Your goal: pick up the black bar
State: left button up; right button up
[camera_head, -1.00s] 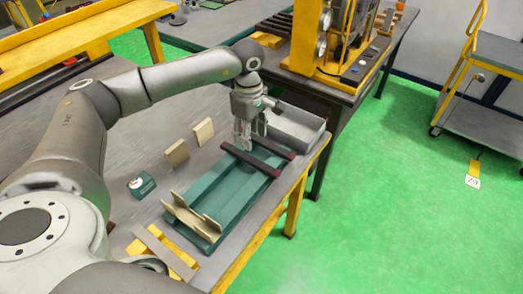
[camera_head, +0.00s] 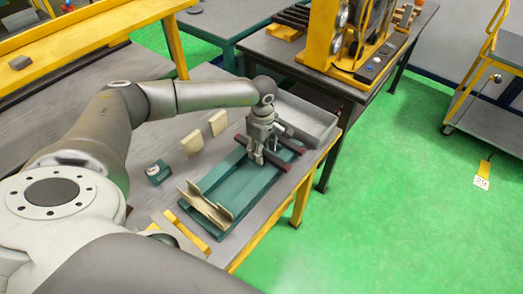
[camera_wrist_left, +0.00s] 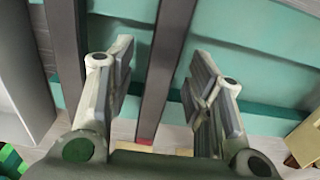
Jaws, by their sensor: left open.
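Two black bars with dark red ends lie side by side across the far part of the teal tray (camera_head: 225,183). My left gripper (camera_head: 263,157) is open over the middle of the nearer bar (camera_head: 281,164), which it partly hides. In the left wrist view the left gripper (camera_wrist_left: 158,85) has one finger on each side of a bar (camera_wrist_left: 168,55), with gaps on both sides. The farther bar (camera_head: 293,145) lies beyond the gripper; a second bar (camera_wrist_left: 66,50) also shows outside the fingers in the left wrist view. My right gripper is not in view.
A grey bin (camera_head: 310,120) stands close behind the bars. A cream holder (camera_head: 206,207) sits at the tray's near end. Two cream blocks (camera_head: 192,143) and a small teal box (camera_head: 157,172) stand to the left. The table's yellow-framed edge is close on the right.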

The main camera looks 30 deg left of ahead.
pick_arm(q)
jog(key=shift+r, duration=0.1)
grip_shut()
dwell(0.3)
